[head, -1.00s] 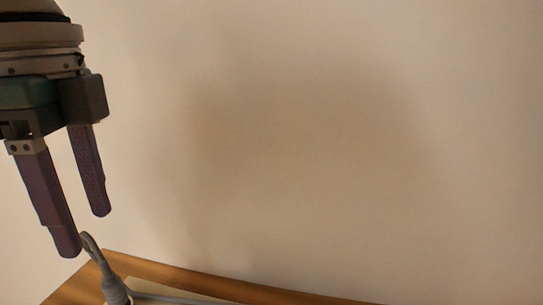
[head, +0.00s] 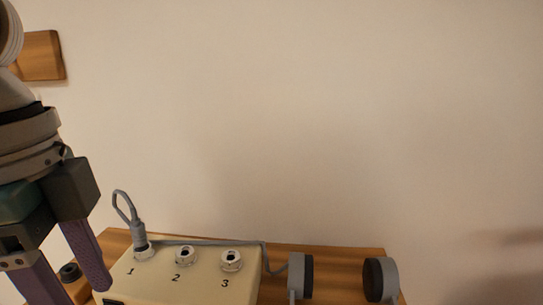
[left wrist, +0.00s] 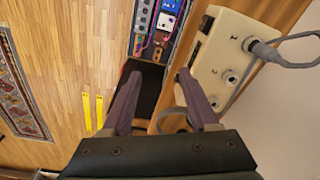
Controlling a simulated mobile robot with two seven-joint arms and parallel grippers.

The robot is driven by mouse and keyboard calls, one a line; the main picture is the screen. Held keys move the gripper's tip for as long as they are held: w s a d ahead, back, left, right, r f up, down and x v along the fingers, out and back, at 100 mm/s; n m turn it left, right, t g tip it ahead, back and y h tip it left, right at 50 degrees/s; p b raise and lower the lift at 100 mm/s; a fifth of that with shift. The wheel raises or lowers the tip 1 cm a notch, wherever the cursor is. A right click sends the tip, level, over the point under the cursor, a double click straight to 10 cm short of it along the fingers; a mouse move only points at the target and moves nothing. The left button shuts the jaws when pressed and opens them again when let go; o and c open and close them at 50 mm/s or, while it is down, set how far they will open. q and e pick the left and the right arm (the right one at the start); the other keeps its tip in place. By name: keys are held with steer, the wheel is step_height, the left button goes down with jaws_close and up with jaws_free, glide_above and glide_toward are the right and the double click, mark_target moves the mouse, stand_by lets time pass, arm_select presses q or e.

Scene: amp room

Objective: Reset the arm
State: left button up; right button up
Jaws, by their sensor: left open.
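My left gripper (head: 78,290) hangs at the left of the head view with its two purple fingers apart and nothing between them. It also shows open in the left wrist view (left wrist: 159,75). Beside it stands a cream box (head: 200,285) with three jacks numbered 1, 2 and 3. A grey plug (head: 139,232) stands upright in jack 1, with its cable looping from its top. The plug also shows in the left wrist view (left wrist: 264,50), to the right of my fingers and apart from them. My right gripper is in neither view.
The box stands on a wooden surface (head: 340,262) against a bare wall (head: 300,120). Two round grey-and-black pieces (head: 301,276) stand to its right. The left wrist view shows a wood floor (left wrist: 70,60), a patterned rug (left wrist: 20,95), yellow strips (left wrist: 93,112) and colourful pedals (left wrist: 168,22).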

arm_select(q)
steer(key=s+d+f+n+t+h, duration=0.2)
steer(key=s+d+f+n, duration=0.2)
steer(key=s+d+f, duration=0.25)
steer(key=s+a+f+n+t+y, duration=0.1)
steer(key=s+a+f+n+y, duration=0.15)
steer(key=s+a+n, duration=0.55)
step_height(320, 180, up, 36)
steer(key=p, duration=3.5)
steer(key=shift+f+n+p, duration=0.25)
steer(key=shift+n+p, duration=0.1)
steer(key=shift+n, duration=0.05)
